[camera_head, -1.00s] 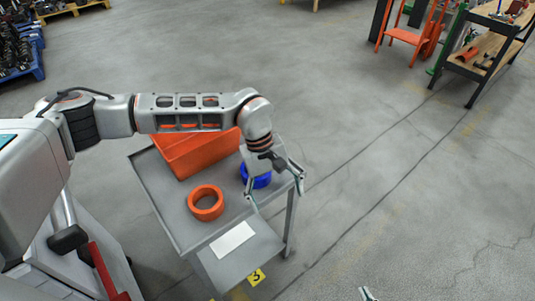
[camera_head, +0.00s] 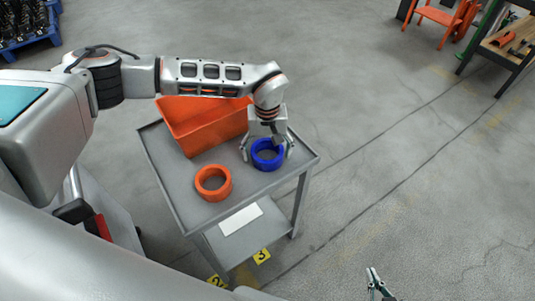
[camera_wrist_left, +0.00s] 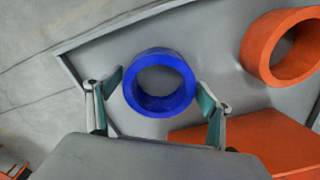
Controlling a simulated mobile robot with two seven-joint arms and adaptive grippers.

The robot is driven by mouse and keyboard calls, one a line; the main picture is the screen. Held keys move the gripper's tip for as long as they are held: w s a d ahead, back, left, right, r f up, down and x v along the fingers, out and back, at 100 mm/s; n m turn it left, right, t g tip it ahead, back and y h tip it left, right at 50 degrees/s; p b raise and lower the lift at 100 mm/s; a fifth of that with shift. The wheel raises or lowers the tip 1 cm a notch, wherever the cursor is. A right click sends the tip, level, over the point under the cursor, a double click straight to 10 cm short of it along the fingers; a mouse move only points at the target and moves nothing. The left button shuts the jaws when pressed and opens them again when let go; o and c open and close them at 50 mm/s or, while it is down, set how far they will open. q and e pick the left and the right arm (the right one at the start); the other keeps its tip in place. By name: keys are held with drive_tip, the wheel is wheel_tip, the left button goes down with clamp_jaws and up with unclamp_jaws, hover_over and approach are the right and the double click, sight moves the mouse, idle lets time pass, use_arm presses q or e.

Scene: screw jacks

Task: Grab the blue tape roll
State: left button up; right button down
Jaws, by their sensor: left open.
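The blue tape roll (camera_head: 267,166) lies flat on the grey cart's top (camera_head: 180,197), near its right side. My left gripper (camera_head: 267,150) reaches down over it, open, with one finger on each side of the roll. In the left wrist view the blue roll (camera_wrist_left: 160,104) sits just ahead of and between the spread fingertips (camera_wrist_left: 158,92); a small gap shows at each side, and nothing is held. Part of my right gripper (camera_head: 376,284) shows at the bottom edge, away from the cart; its opening is unclear.
An orange tape roll (camera_head: 213,193) lies left of the blue one. An orange bin (camera_head: 205,130) stands at the cart's back, close to my left wrist. A white sheet (camera_head: 241,219) lies on the lower shelf.

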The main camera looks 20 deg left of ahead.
use_arm(q)
drive_tip(key=shift+f, duration=0.1)
drive_tip(key=c, duration=1.3)
drive_tip(key=shift+o, duration=0.2)
